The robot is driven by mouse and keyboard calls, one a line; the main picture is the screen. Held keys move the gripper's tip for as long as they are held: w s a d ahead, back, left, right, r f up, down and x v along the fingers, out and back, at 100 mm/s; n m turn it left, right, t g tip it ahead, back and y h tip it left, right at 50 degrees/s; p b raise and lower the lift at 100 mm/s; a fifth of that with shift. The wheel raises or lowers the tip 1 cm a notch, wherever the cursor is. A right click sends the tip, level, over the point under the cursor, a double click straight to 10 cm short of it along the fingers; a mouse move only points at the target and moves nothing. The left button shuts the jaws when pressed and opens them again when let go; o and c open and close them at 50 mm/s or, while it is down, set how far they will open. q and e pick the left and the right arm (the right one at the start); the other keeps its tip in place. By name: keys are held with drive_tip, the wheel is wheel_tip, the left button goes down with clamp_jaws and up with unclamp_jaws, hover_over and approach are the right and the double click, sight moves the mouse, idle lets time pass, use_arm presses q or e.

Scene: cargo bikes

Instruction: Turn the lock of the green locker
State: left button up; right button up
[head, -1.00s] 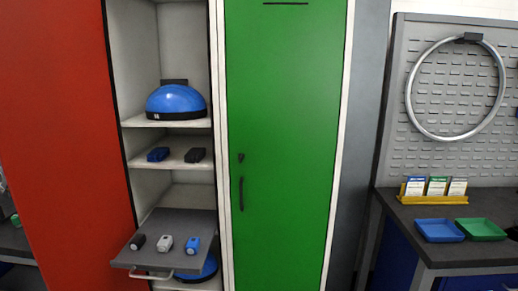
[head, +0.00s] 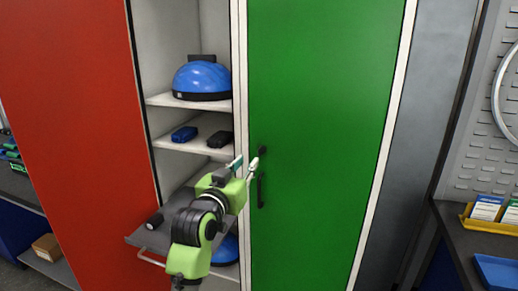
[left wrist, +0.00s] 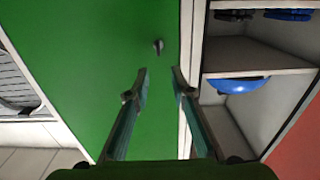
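The green locker (head: 320,110) stands shut in the middle of the head view. Its small dark lock (head: 262,150) sits near the door's left edge, above the black vertical handle (head: 260,188). My left gripper (head: 249,165) is open and empty just in front of that edge, close to the lock. In the left wrist view the lock (left wrist: 158,46) shows on the green door beyond the fingertips of my left gripper (left wrist: 159,84). The fingers are apart and do not touch it. My right gripper is out of view.
An open locker left of the green one has shelves with a blue helmet (head: 202,80), a blue item (head: 184,134) and a black item (head: 220,140). Its pulled-out grey tray (head: 140,237) juts forward below my left arm. A red door (head: 75,120) stands further left.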

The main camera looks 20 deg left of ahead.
sight(259, 150)
use_arm(q)
drive_tip(key=w+p, duration=0.1)
drive_tip(key=w, duration=0.9)
drive_tip(key=shift+d+p, duration=0.3)
drive_tip(key=shift+f, duration=0.1)
clamp_jaws()
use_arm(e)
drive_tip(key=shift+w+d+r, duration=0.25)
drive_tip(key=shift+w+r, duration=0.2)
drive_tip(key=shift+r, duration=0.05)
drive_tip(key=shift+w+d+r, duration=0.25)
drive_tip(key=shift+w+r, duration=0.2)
